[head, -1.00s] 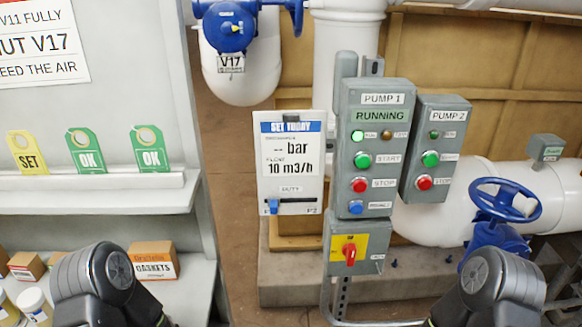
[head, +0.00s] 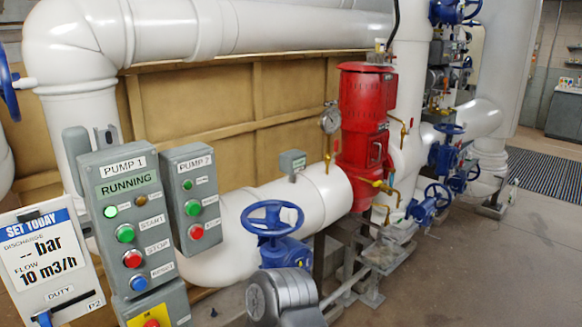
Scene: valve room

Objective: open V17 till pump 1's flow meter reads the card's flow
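The set card (head: 45,262) at the lower left reads "SET TODAY", discharge "-- bar", flow "10 m3/h". The pump 1 panel (head: 128,225) beside it shows "RUNNING" with a green lamp lit. V17, tagged in the earlier head view on a blue valve, is out of the current view. No flow meter reading is legible. Neither gripper's fingers are in view.
The pump 2 panel (head: 192,205) stands right of pump 1's. A blue handwheel (head: 274,217) sits on the white pipe. A red pump (head: 364,130) with a round gauge (head: 330,119) stands behind. More blue valves (head: 432,200) are at right; the right floor (head: 500,270) is clear.

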